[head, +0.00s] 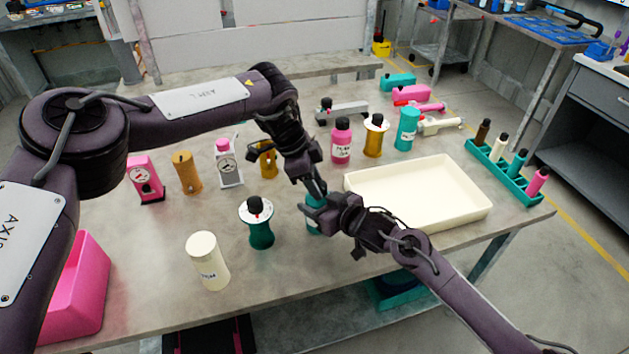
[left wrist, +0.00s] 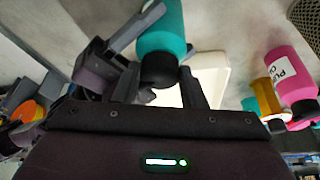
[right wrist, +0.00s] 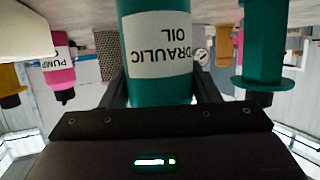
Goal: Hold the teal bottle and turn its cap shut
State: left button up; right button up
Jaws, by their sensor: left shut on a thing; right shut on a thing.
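The teal bottle (head: 313,226) is upright over the table, mostly hidden by my grippers in the head view. My right gripper (head: 325,217) is shut around its body; the right wrist view shows the bottle (right wrist: 158,85) with a white "HYDRAULIC OIL" label between the fingers. My left gripper (head: 316,190) comes down from above, shut on the black cap (left wrist: 158,70), which shows at the bottle's neck between the fingers in the left wrist view. The cap sits on the bottle; how tightly cannot be told.
A cream tray (head: 440,222) lies right of the grippers. A green pump (head: 261,232) and a cream cylinder (head: 208,262) stand to the left. A pink bottle (head: 341,142), a gold pump (head: 374,138) and another teal bottle (head: 407,130) stand behind. A teal rack (head: 508,180) is at the right edge.

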pick_arm(q)
jog(key=shift+w+m+g, duration=0.15)
jog(key=shift+m+g, duration=0.45)
jog(key=shift+m, duration=0.9)
jog(key=shift+c, duration=0.3)
jog(key=o, duration=1)
jog(key=shift+r, duration=0.1)
jog(key=v, duration=1.2)
